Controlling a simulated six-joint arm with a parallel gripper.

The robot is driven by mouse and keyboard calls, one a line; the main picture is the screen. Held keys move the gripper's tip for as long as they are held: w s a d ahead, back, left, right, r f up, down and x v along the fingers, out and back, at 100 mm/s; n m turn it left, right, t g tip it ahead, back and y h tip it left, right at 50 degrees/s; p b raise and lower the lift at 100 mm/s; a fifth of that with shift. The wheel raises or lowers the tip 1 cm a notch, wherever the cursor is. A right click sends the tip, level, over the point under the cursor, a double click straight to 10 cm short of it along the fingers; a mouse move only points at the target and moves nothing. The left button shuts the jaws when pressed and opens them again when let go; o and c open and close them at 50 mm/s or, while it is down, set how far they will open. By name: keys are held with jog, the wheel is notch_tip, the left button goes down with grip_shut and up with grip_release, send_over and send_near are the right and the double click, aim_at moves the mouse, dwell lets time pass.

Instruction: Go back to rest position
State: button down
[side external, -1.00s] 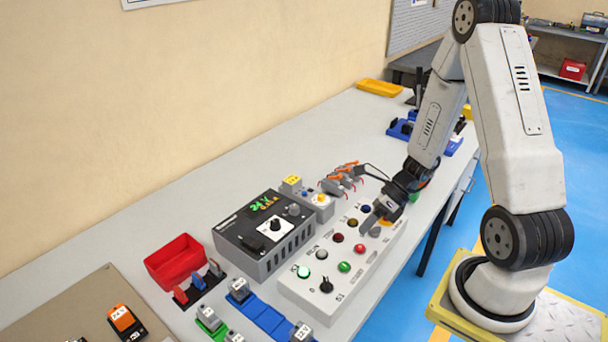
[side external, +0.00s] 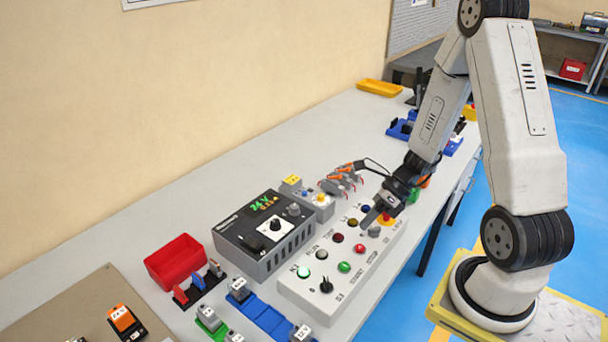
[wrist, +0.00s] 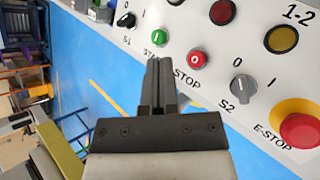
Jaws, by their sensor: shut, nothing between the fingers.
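My gripper (side external: 372,218) is at the far right end of the white control panel (side external: 290,283), above its buttons and close to the E-stop end. In the wrist view my gripper (wrist: 160,62) has its two dark fingers together with nothing between them. Its tips appear near the green START button (wrist: 160,37) and the red STOP button (wrist: 195,60). The selector knob S2 (wrist: 243,88) and the red E-STOP button (wrist: 300,131) lie to the right of the fingers. Whether the fingertips touch the panel cannot be told.
A dark 24 V power supply (side external: 265,245) stands behind the panel. A red bin (side external: 175,261) and blue holders (side external: 262,315) are at the left. Orange-handled tools (side external: 342,180) lie behind my gripper. A yellow tray (side external: 379,88) sits at the back. Blue floor is beyond the bench edge.

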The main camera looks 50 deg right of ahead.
jog(key=shift+s+a+r+n+g, duration=0.2)
jog(key=shift+a+n+g, duration=0.25)
jog(key=shift+n, duration=0.65)
jog(key=a+r+n+h, duration=0.3)
jog(key=a+n+h, duration=0.1)
jog(key=n, duration=1)
jog(key=w+a+r+n+h, duration=0.1)
jog(key=a+r+n+h, duration=0.3)
jog(key=n, duration=1.1)
jog(key=shift+a+r, duration=0.2)
jog(key=shift+a, duration=0.1)
